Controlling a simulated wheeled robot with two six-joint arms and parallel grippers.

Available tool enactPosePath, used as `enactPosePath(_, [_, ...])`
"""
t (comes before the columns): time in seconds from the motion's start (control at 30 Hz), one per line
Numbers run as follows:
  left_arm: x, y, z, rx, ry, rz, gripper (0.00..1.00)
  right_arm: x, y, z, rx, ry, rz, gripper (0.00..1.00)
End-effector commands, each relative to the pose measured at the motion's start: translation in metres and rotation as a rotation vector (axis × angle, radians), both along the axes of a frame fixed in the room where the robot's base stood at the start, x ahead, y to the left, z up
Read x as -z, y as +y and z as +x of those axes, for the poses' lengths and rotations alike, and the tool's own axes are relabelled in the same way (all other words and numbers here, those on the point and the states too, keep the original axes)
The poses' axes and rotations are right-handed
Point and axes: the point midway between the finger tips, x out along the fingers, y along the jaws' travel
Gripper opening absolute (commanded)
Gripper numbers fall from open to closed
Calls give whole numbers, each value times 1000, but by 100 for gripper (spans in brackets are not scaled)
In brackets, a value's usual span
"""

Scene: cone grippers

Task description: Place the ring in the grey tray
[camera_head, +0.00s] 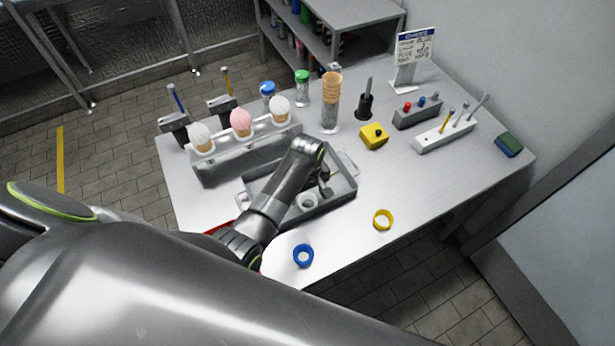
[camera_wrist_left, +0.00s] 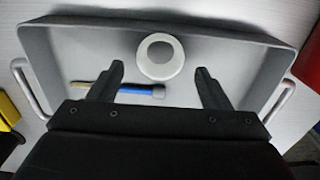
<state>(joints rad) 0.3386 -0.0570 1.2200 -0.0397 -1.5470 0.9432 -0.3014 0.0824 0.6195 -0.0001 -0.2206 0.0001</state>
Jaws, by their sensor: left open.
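A white ring (camera_head: 307,208) lies flat inside the grey tray (camera_head: 335,208) on the table. A blue ring (camera_head: 295,256) and a yellow ring (camera_head: 376,221) lie on the bare tabletop outside the tray, near the front edge. My left gripper (camera_head: 325,186) is over the tray, pointing down. In the left wrist view, its fingers (camera_wrist_left: 160,68) are open and apart, with the white ring (camera_wrist_left: 160,73) showing beyond and between their tips, inside the tray (camera_wrist_left: 225,38). The gripper holds nothing. My right gripper is not in view.
A blue-and-yellow tool (camera_wrist_left: 135,89) lies in the tray. Behind the tray stands a rack (camera_head: 245,155) with several ice cream cones. A stack of cones (camera_head: 331,95), a yellow block (camera_head: 374,136) and a white tool holder (camera_head: 445,136) stand to the back and right.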

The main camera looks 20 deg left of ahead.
Motion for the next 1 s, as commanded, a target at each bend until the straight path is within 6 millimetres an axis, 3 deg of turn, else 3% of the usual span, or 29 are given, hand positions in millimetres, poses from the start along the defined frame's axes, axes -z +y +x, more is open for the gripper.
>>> enactPosePath(0.3, [-59,0,1,0,-5,0,71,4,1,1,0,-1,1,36])
enactPosePath(0.5, [-86,0,1,0,-4,-1,71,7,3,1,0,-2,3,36])
enactPosePath(1.0, [-95,0,0,0,0,0,71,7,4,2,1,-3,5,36])
